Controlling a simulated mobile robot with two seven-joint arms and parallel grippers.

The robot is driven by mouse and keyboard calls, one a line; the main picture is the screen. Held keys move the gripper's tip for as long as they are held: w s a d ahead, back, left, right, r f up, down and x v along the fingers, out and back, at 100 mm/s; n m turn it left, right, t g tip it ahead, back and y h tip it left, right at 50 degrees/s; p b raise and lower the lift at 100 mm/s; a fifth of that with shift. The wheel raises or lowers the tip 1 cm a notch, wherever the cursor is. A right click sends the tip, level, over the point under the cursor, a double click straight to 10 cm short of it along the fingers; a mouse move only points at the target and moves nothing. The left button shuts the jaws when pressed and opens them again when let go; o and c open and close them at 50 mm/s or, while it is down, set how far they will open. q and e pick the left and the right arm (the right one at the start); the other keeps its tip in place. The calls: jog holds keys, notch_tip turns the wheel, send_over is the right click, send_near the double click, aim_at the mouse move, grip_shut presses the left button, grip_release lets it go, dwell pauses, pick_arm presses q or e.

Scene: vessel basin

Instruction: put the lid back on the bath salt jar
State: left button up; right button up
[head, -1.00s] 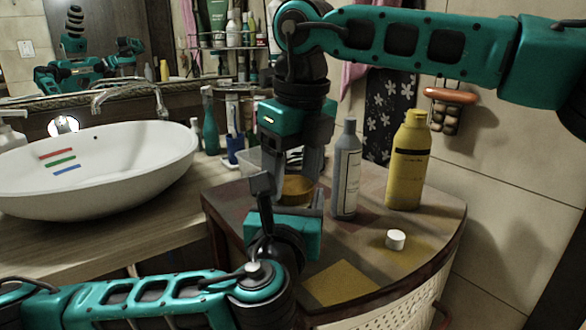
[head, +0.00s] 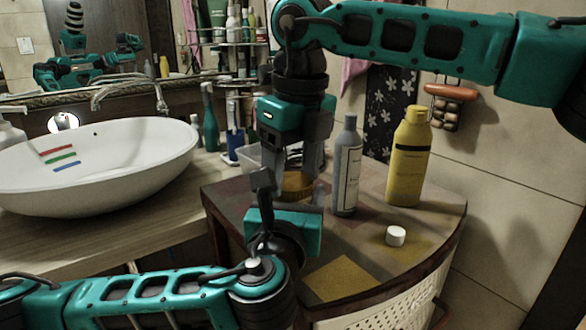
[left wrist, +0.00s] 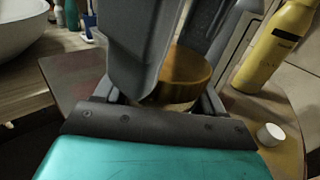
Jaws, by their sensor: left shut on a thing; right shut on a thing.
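The round golden-brown lid (head: 297,186) of the bath salt jar is between the fingers of my right gripper (head: 300,165), which reaches down from above and is shut on it. The lid shows larger in the left wrist view (left wrist: 188,78). A pale strip of the jar (left wrist: 172,106) shows just below it, between the fingers of my left gripper (left wrist: 160,100). My left gripper (head: 264,190) is shut on the jar from the near side. The arm and fingers hide most of the jar. I cannot tell whether the lid touches its rim.
A grey bottle (head: 346,170) stands close to the right of the grippers. A yellow bottle (head: 408,165) and a small white cap (head: 396,236) are farther right on the cabinet top (head: 440,215). A yellow sheet (head: 340,278) lies at the front. A white basin (head: 90,175) is left.

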jog(key=shift+r, duration=0.45)
dwell(0.7)
jog(key=shift+s+f, duration=0.1)
jog(key=shift+f, duration=0.95)
dwell(0.6)
jog(key=shift+r, duration=0.4)
jog(key=shift+d+r, duration=0.1)
jog(key=shift+r, duration=0.5)
dwell(0.6)
